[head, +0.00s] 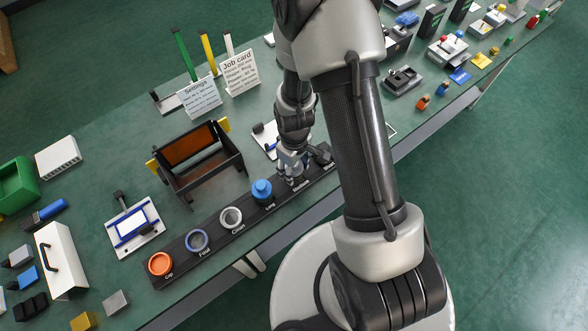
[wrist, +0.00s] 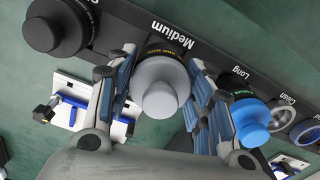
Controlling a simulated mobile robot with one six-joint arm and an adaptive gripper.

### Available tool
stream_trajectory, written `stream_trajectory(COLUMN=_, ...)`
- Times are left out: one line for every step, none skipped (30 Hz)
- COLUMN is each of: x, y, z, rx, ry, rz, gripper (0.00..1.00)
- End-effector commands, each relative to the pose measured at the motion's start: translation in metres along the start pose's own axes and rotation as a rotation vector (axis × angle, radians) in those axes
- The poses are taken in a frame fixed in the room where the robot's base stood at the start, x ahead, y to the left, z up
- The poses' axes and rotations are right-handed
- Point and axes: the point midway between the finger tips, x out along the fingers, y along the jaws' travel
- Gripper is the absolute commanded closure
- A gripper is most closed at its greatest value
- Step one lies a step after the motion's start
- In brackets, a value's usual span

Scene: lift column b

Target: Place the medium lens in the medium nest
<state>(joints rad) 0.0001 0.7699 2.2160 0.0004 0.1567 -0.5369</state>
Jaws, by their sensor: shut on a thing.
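The medium lens (wrist: 160,84), with a grey cap and a dark body with yellow lettering, is between my fingers in the wrist view. My gripper (wrist: 162,98) is shut on it, one blue-grey finger on each side. The lens is at the dark rail (wrist: 215,55), beside the label "Medium", which marks the medium nest. The nest's opening is hidden under the lens, and I cannot tell whether the lens is seated or just above it. In the head view, my gripper (head: 292,172) is over the rail, and its fingers mostly hide the lens.
A blue-capped lens (head: 262,190) stands in the neighbouring "Long" place. A large black lens (wrist: 58,28) is on the other side. White (head: 231,217), blue (head: 197,240) and orange (head: 160,264) rings line the rail. A brown-and-black rack (head: 200,165) and a white-and-blue fixture (head: 133,225) stand behind.

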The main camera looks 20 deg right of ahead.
Motion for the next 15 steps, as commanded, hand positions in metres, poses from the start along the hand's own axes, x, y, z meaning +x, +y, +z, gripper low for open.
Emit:
stream_trajectory(x=0.0087, y=0.0001, z=-0.0001, rx=0.0, ry=0.0, rz=0.0, gripper=0.88)
stream_trajectory(x=0.0107, y=0.0001, z=-0.0002, rx=0.0, ry=0.0, rz=0.0, gripper=0.88)
stream_trajectory(x=0.0115, y=0.0003, z=-0.0005, rx=0.0, ry=0.001, rz=0.001, gripper=0.88)
stream_trajectory(x=0.0111, y=0.0004, z=-0.0007, rx=0.0, ry=0.002, rz=0.001, gripper=0.88)
stream_trajectory(x=0.0105, y=0.0005, z=-0.0009, rx=0.0, ry=0.002, rz=0.001, gripper=0.88)
stream_trajectory(x=0.01, y=0.0005, z=-0.0009, rx=0.0, ry=0.002, rz=0.001, gripper=0.88)
stream_trajectory(x=0.0099, y=0.0005, z=-0.0008, rx=0.0, ry=0.002, rz=0.001, gripper=0.88)
stream_trajectory(x=0.0098, y=0.0005, z=-0.0008, rx=0.0, ry=0.002, rz=0.001, gripper=0.88)
stream_trajectory(x=0.0099, y=0.0004, z=-0.0008, rx=0.0, ry=0.002, rz=0.001, gripper=0.88)
stream_trajectory(x=0.0105, y=0.0004, z=-0.0007, rx=0.0, ry=0.002, rz=0.001, gripper=0.88)
stream_trajectory(x=0.0114, y=0.0004, z=-0.0007, rx=0.0, ry=0.002, rz=0.001, gripper=0.88)
stream_trajectory(x=0.013, y=0.0004, z=-0.0007, rx=0.0, ry=0.002, rz=0.001, gripper=0.88)
stream_trajectory(x=0.0142, y=0.0004, z=-0.0007, rx=0.0, ry=0.002, rz=0.001, gripper=0.88)
stream_trajectory(x=0.0138, y=0.0002, z=-0.0004, rx=0.0, ry=0.001, rz=0.001, gripper=0.52)
stream_trajectory(x=0.0132, y=0.0002, z=-0.0004, rx=0.0, ry=0.001, rz=0.001, gripper=0.49)
